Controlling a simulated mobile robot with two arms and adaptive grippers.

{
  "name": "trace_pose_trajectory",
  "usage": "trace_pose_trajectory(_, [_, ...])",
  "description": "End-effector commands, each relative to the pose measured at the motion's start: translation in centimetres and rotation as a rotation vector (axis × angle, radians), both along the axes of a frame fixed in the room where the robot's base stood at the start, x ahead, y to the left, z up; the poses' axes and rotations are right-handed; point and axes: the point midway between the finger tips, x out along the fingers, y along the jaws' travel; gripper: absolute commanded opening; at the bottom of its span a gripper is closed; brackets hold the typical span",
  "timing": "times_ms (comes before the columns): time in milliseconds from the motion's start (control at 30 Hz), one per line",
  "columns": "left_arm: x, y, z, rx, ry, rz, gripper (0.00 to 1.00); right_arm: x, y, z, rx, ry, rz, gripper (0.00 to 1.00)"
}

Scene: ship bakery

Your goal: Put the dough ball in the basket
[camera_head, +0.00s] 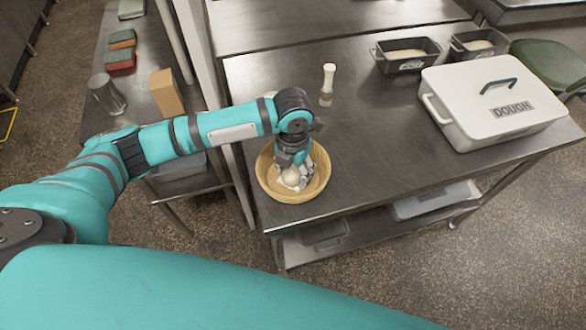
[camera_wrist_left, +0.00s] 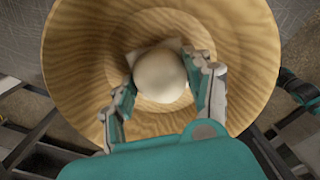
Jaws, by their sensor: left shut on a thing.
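The dough ball (camera_wrist_left: 160,76) is pale and round, held between the two fingers of my left gripper (camera_wrist_left: 165,88) in the left wrist view. The basket (camera_wrist_left: 82,75) is a round, wood-coloured bowl shape directly behind the ball in that view. In the head view the basket (camera_head: 310,193) sits at the near left corner of the steel table. My left gripper (camera_head: 294,180) points down inside its rim, shut on the dough ball (camera_head: 291,177). I cannot tell whether the ball touches the basket's bottom. My right gripper is not in view.
A white lidded dough box (camera_head: 470,105) stands at the table's right. Two dark bins (camera_head: 405,64) sit at the back. A wooden-and-white shaker (camera_head: 328,85) stands behind the basket. The table's middle is clear. A post (camera_head: 205,70) rises left of the table.

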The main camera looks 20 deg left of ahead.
Motion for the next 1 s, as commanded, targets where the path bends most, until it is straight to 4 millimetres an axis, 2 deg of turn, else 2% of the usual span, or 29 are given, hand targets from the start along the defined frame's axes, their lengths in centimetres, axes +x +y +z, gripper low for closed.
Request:
trace_pose_trajectory(67, [0.0, 0.0, -0.3, 0.0, 0.001, 0.0, 0.17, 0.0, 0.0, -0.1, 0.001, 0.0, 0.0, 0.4])
trace_pose_trajectory(100, [0.0, 0.0, -0.2, 0.0, 0.001, 0.0, 0.56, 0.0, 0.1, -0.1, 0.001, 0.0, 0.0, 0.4])
trace_pose_trajectory(267, [0.0, 0.0, -0.2, 0.0, 0.001, 0.0, 0.75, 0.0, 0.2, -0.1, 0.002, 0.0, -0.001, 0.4])
trace_pose_trajectory(533, [0.0, 0.0, -0.1, 0.0, 0.0, 0.0, 0.75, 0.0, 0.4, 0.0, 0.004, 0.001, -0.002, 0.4])
trace_pose_trajectory(667, [0.1, 0.0, 0.9, -0.001, -0.003, -0.001, 0.75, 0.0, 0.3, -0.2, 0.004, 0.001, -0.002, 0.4])
trace_pose_trajectory(1000, [0.1, 0.0, 7.9, -0.001, -0.005, -0.002, 0.75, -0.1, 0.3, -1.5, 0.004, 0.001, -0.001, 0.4])
